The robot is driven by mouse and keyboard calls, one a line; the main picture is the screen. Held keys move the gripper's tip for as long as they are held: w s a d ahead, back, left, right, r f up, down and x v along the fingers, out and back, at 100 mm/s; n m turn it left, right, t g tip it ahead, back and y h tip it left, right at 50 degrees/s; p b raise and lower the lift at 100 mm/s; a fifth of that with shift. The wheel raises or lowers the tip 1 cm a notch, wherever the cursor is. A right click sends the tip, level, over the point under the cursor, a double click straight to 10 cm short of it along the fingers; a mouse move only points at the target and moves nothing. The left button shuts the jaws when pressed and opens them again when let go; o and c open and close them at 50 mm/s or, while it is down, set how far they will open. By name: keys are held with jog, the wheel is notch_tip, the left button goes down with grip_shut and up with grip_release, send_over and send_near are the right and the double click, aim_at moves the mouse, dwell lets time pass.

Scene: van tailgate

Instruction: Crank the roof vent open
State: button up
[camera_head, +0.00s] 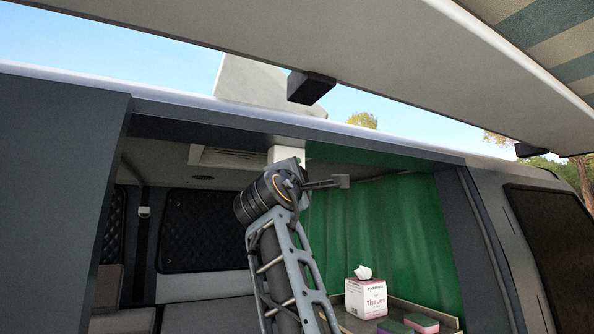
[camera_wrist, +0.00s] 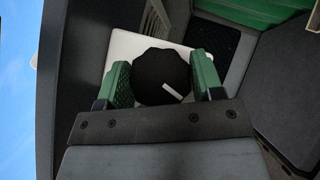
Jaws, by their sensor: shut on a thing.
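In the wrist view a black round knob (camera_wrist: 150,75) with a short white mark sits on a white plate (camera_wrist: 122,46). My gripper (camera_wrist: 162,78) has its green pads on either side of the knob and is shut on it. The white mark points toward the lower right. In the head view my arm reaches up to a white housing (camera_head: 287,153) under the van ceiling; the knob and fingertips are hidden there. A slatted vent frame (camera_head: 229,158) is in the ceiling beside it. A pale panel (camera_head: 252,80), seemingly the vent lid, stands tilted above the roof.
An awning (camera_head: 400,50) with a dark bracket (camera_head: 310,87) overhangs the van side. A green curtain (camera_head: 380,235) hangs inside at right. A tissue box (camera_head: 366,297) and sponges (camera_head: 420,323) stand on a counter below. The door opening frames my arm.

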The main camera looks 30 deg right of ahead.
jog(key=shift+s+a+r+m+g+p, duration=0.15)
jog(key=shift+r+m+g+p, duration=0.35)
jog(key=shift+m+g+p, duration=0.5)
jog(key=shift+s+m, duration=0.1)
jog(key=shift+m, duration=0.2)
jog(key=o, duration=0.9)
jog(key=shift+a+f, duration=0.15)
jog(key=shift+f, duration=0.1)
jog(key=shift+r+b+v, duration=0.15)
jog(key=shift+b+v, duration=1)
jog(key=shift+v, duration=2.2)
jog(key=shift+r+b+v, duration=0.15)
jog(key=shift+b+v, duration=1)
jog(key=shift+v, duration=2.2)
